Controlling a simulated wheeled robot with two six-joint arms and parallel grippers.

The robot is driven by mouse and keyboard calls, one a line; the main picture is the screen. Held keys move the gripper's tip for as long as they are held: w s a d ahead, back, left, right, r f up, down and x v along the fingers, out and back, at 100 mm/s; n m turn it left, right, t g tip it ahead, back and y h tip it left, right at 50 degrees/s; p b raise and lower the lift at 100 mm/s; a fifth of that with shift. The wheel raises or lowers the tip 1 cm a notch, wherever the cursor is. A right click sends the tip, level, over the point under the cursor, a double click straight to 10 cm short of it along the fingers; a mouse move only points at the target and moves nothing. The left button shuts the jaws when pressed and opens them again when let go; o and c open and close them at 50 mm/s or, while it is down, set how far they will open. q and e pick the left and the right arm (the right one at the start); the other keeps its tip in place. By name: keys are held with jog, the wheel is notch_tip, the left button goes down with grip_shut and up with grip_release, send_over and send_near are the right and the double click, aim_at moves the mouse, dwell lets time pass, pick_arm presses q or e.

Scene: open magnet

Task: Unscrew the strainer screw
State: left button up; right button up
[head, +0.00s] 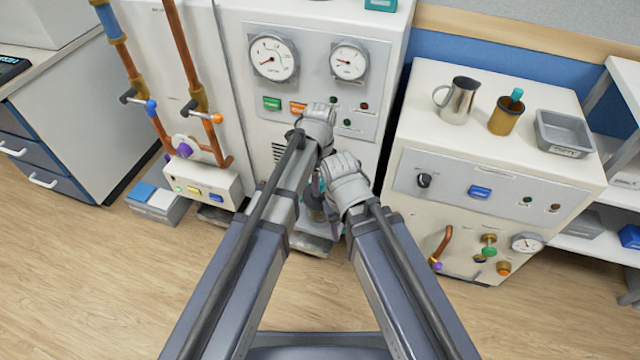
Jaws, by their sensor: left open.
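A purple round cap (184,149) sits on a pale fitting low on the copper pipework at the left; it may be the strainer screw, but no label on it is readable. My left gripper (318,188) hangs between my two arms in front of the white cabinet, right of the cap and well apart from it. It is open; its fingertips are partly hidden. My right wrist (346,182) is close beside it, and it hides the right gripper's fingers, so their state is unclear. I see nothing held.
The white cabinet (232,50) carries two dials. Blue-handled (150,106) and orange-handled (216,118) valves sit above the cap, a button box (205,192) below. A white unit (500,165) with a jug, cup and tray stands right. Wooden floor (90,270) is clear at left.

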pick_arm(q)
grip_shut()
dwell(0.6)
